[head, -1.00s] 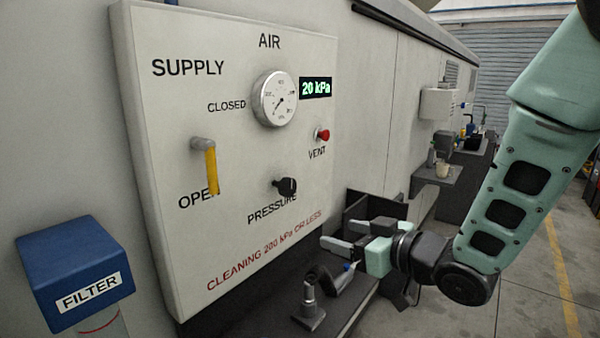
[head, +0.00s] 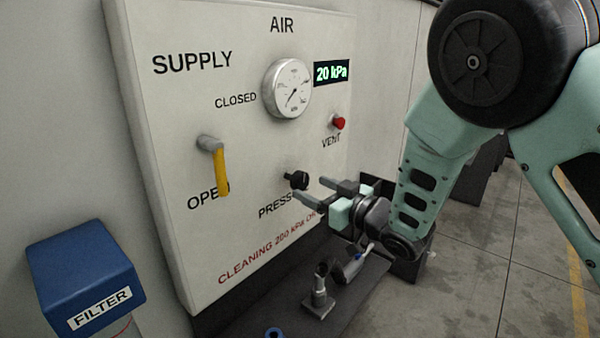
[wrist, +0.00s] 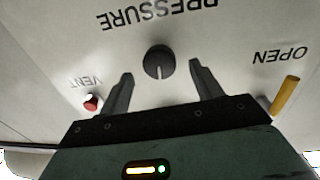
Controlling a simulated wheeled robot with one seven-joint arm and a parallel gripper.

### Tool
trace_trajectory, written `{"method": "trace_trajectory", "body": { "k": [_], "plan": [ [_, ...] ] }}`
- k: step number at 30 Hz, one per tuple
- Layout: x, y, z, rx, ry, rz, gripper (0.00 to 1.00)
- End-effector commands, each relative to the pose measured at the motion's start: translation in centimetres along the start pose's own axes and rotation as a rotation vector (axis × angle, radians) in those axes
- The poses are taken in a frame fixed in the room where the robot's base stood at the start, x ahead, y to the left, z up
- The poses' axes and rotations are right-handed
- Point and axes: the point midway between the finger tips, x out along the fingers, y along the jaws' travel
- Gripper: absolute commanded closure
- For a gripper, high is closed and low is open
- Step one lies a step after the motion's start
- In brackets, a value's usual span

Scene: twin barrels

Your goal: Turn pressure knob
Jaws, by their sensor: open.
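The black pressure knob (head: 297,180) sticks out from the white panel above the PRESSURE label. In the wrist view the knob (wrist: 159,62) sits between and just beyond my fingertips, with a pale mark at its lower edge. My gripper (head: 318,190) is open and points at the panel. Its fingers (wrist: 160,72) stand on either side of the knob in the wrist view. I cannot tell whether they touch it. The round gauge (head: 287,88) has a needle pointing lower left, and the green display (head: 331,73) reads 20 kPa.
The yellow supply lever (head: 220,168) points down toward OPEN. The red vent button (head: 338,122) is above and right of the knob. A blue filter box (head: 85,275) stands lower left. A dark shelf with a grey fitting (head: 318,298) lies below my gripper.

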Motion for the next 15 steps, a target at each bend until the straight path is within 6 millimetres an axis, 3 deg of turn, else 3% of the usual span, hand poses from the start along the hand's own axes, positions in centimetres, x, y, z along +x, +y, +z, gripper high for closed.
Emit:
{"method": "trace_trajectory", "body": {
  "k": [6, 15],
  "plan": [
    [3.7, 0.0, -0.2, -0.001, -0.001, 0.0, 0.35],
    [5.5, 0.0, 0.0, 0.0, 0.0, 0.001, 0.35]
  ]
}}
